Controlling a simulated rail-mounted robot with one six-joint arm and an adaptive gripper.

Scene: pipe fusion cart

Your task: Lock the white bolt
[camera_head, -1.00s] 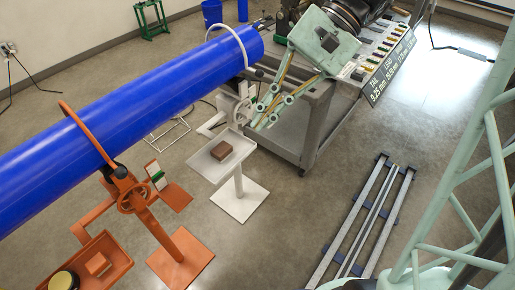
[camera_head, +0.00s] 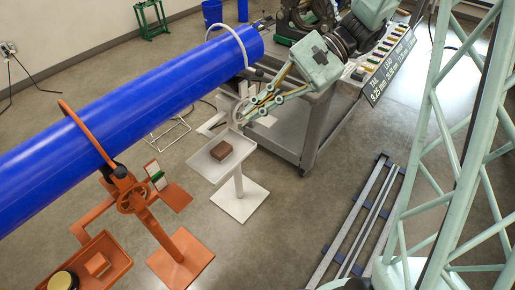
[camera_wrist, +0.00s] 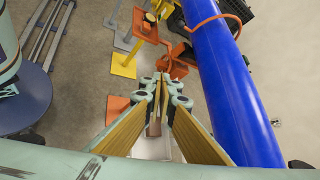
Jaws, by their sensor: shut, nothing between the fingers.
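The white pipe stand (camera_head: 238,203) holds up the right end of the blue pipe (camera_head: 130,118), with a white hoop (camera_head: 226,29) over it. A dark-tipped clamp fastener (camera_head: 256,72) sits at the hoop's lower right end; I cannot tell whether this is the white bolt or whether it is locked. My gripper (camera_head: 241,118) is shut and empty, in front of the stand's white handwheel and hiding part of it. I cannot tell whether it touches. In the wrist view my gripper (camera_wrist: 161,82) points down beside the blue pipe (camera_wrist: 228,85).
The white stand's tray (camera_head: 205,168) carries a brown block (camera_head: 221,150). An orange stand (camera_head: 172,245) with a similar hoop is at the lower left. A grey cart (camera_head: 318,130) stands close behind my gripper. Floor rails (camera_head: 362,220) lie at the right.

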